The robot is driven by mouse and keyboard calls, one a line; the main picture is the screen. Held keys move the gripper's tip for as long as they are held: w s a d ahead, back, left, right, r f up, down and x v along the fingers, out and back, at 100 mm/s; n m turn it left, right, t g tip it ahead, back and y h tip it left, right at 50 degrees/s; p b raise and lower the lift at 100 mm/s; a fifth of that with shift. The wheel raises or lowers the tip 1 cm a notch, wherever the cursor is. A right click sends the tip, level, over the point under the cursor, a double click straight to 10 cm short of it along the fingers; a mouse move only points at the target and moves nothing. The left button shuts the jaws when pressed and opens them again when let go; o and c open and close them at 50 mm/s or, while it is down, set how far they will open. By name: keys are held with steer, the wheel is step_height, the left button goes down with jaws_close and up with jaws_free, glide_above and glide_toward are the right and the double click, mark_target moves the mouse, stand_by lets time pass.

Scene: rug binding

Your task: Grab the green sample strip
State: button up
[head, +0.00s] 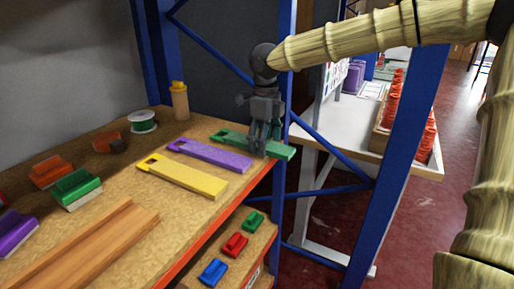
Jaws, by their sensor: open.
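The green sample strip (227,138) lies flat on the wooden shelf top, near its far right end, with its right end at the front edge. My gripper (262,150) points down over the right part of the strip and hides some of it. Its fingers are open and reach down to about the strip's height. I cannot tell whether they touch it or stand on both sides of it. A purple strip (213,155) and a yellow strip (187,176) lie parallel to it, nearer to the camera.
A blue rack post (285,90) stands close behind my gripper. A wooden channel (95,245) lies in front. A lower shelf holds small blocks (235,244).

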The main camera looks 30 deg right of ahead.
steer(key=c, duration=1.1)
steer(key=shift+r, duration=0.1)
